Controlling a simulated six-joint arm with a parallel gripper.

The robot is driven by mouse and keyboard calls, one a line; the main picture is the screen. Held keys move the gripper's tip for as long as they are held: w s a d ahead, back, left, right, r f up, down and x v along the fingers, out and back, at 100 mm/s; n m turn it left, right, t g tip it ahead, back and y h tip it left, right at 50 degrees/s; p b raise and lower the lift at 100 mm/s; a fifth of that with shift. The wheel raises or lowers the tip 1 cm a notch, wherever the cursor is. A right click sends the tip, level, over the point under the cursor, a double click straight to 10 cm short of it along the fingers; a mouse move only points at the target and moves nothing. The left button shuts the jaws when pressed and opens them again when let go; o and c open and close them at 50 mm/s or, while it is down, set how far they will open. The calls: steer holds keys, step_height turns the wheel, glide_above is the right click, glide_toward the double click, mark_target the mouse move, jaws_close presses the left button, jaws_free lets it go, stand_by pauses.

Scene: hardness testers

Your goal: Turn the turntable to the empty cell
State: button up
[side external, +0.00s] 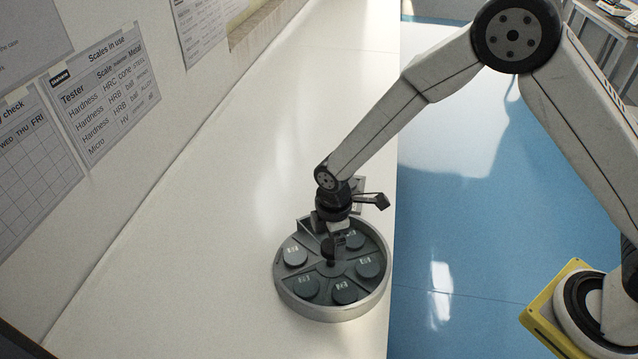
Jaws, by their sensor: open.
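The turntable (334,314), a round grey dish with a raised rim and wedge-shaped cells, sits on the white bench near its right edge. Several dark grey discs with small pale labels lie in its cells, among them a left disc (295,256), a right disc (369,266) and a front disc (345,291). My gripper (331,258) points down over the turntable, close to its middle. It is open, and no disc shows between its fingers. My gripper and wrist hide the back part of the turntable, so I cannot tell whether a cell there is empty.
A wall with printed sheets (108,85) runs along the left. The bench edge drops to a blue floor (450,240) on the right.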

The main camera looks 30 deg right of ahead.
steer(key=shift+f, duration=1.15)
jaws_close()
